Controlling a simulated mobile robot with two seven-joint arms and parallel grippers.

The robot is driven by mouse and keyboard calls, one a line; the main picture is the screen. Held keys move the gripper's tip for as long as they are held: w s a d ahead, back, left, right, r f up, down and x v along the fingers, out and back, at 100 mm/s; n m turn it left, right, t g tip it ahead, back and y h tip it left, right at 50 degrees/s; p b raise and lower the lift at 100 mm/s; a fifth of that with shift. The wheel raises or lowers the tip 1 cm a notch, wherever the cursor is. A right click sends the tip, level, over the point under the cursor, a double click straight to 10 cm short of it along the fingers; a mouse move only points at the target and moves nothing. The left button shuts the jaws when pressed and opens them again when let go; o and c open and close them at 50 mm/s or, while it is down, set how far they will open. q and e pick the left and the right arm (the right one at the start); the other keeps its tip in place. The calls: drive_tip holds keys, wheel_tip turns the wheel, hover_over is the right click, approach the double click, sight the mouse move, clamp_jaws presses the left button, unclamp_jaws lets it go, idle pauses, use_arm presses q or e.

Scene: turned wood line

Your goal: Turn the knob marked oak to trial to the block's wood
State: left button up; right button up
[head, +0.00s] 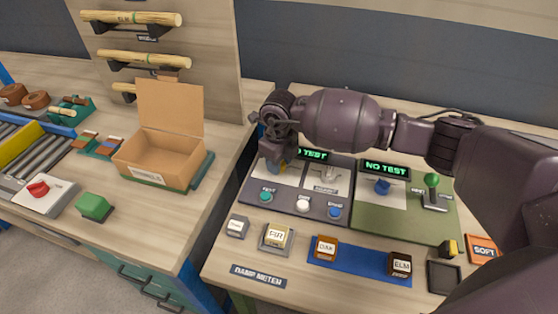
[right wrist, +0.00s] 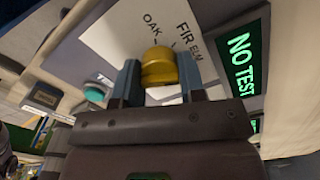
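The yellow knob (right wrist: 158,66) sits on a white plate (right wrist: 115,38) with the words OAK and FIR and a third, partly readable word around it. My right gripper (right wrist: 160,80) has a finger on each side of the knob, with no clear gap, and appears shut on it. In the head view my right gripper (head: 275,158) covers most of the knob, so its pointing is hidden. The left display (head: 313,154) reads NO TEST, partly covered. A block marked FIR (head: 278,236) sits in a holder in front of the panel. My left gripper is out of view.
Blocks marked OAK (head: 326,247) and ELM (head: 400,264) stand on a blue strip (head: 362,260). A green panel (head: 405,222) with a blue knob (head: 383,187) and green-topped lever (head: 432,182) is at right. An open cardboard box (head: 160,157) stands on the left bench.

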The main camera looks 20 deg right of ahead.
drive_tip(key=n+b, duration=0.1)
drive_tip(key=n, duration=0.2)
drive_tip(key=n+b, duration=0.1)
drive_tip(key=n, duration=0.2)
drive_tip(key=shift+n+b, duration=0.3)
drive_tip(key=shift+n, duration=1.1)
drive_tip(key=o, duration=0.6)
